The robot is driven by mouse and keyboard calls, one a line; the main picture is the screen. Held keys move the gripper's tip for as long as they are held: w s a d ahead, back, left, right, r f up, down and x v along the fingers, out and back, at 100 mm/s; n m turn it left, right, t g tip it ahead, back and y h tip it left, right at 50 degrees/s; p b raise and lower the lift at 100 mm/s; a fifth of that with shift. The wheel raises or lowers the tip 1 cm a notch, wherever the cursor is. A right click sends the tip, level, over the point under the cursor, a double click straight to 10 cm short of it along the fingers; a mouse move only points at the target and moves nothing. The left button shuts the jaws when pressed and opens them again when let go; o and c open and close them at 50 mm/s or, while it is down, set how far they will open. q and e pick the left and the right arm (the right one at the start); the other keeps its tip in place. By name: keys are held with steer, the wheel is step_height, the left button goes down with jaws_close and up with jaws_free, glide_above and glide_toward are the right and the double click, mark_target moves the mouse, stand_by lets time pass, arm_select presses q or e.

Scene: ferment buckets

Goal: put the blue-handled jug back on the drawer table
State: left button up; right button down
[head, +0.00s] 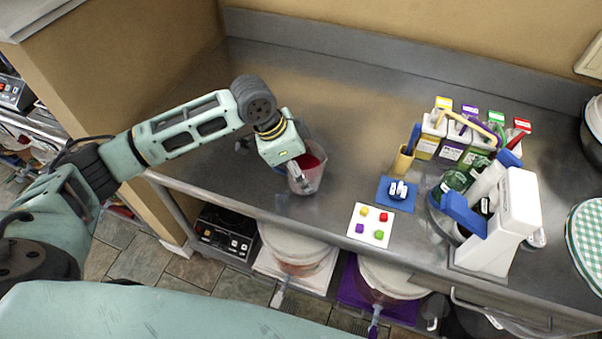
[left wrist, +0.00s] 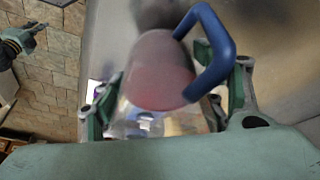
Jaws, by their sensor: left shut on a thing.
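The clear jug (head: 312,172) with red contents is at the front left part of the steel table (head: 345,115) in the head view. My left gripper (head: 300,178) is shut on it from the left. In the left wrist view the jug (left wrist: 160,75) lies between the two fingers of my left gripper (left wrist: 165,110), and its blue handle (left wrist: 232,60) sticks up on the right. I cannot tell whether the jug's base touches the tabletop. My right gripper is out of the head view; a blurred green arm end at the left wrist view's upper left may be it.
A white card with coloured pieces (head: 371,226), a blue mat (head: 396,200), a tan holder (head: 402,162), several coloured-label bottles (head: 430,135) and a white-and-blue device (head: 512,215) stand right of the jug. Buckets (head: 295,250) sit below. The table behind is clear.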

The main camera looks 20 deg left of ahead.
arm_select(q)
step_height(320, 180, down, 2)
steer(key=shift+f+p, duration=0.2)
steer(key=shift+p, duration=0.15)
steer(key=shift+f, duration=0.4)
steer(key=o, duration=2)
steer(key=shift+o, duration=0.2)
steer(key=b+v, duration=0.2)
steer(key=v, duration=1)
